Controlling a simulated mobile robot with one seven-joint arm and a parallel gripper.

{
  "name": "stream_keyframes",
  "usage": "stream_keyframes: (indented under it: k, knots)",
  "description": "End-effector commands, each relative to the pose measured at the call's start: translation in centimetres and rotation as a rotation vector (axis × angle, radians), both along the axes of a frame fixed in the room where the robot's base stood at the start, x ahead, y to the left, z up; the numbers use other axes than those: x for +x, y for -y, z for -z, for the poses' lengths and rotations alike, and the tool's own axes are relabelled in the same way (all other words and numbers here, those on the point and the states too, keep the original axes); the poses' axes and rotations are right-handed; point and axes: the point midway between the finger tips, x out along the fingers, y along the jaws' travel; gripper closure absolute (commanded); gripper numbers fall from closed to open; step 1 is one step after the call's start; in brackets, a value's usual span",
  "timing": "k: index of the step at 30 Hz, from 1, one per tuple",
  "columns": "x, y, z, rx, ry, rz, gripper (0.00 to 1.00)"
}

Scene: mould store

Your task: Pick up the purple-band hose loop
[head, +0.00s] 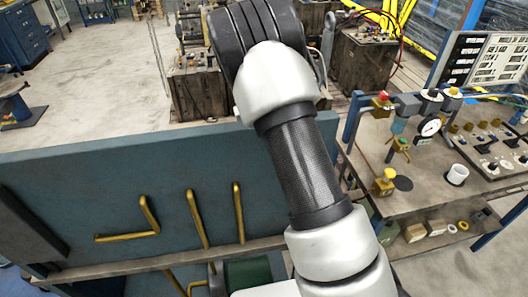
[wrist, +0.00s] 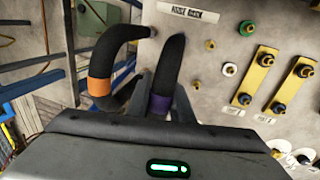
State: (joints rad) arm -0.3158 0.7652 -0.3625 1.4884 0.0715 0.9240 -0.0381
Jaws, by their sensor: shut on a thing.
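In the wrist view the purple-band hose loop (wrist: 169,62) is a thick black hose with a purple band (wrist: 161,104) low on its visible part. My gripper (wrist: 162,98) is shut on it near the purple band, one grey finger on each side. The loop's lower part is hidden behind the gripper body, and its upper end is close to the pale panel. In the head view my arm shows, but I cannot make out the gripper or the purple band.
An orange-band hose (wrist: 98,86) curves just left of my gripper. Brass fittings (wrist: 258,73) stick out at right. In the head view a bench (head: 405,200) with a gauge (head: 430,127) stands at right.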

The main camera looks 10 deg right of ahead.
Motion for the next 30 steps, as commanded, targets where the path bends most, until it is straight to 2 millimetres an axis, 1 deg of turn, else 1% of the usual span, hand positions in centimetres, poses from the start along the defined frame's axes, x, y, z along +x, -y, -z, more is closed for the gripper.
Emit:
stream_keyframes:
  k: [8,11,14,17,20,30]
  knots:
    - [0.1,0.0,-0.5,0.0,0.003,-0.002,1.0]
    - [0.1,0.0,-1.3,0.0,0.005,-0.002,1.0]
    - [0.2,0.0,-2.7,0.001,0.006,-0.001,1.0]
    - [0.2,0.0,-4.8,0.001,0.007,0.0,1.0]
    - [0.2,0.0,-7.6,0.001,0.009,-0.001,1.0]
    - [0.2,0.0,-18.3,0.0,0.008,-0.001,1.0]
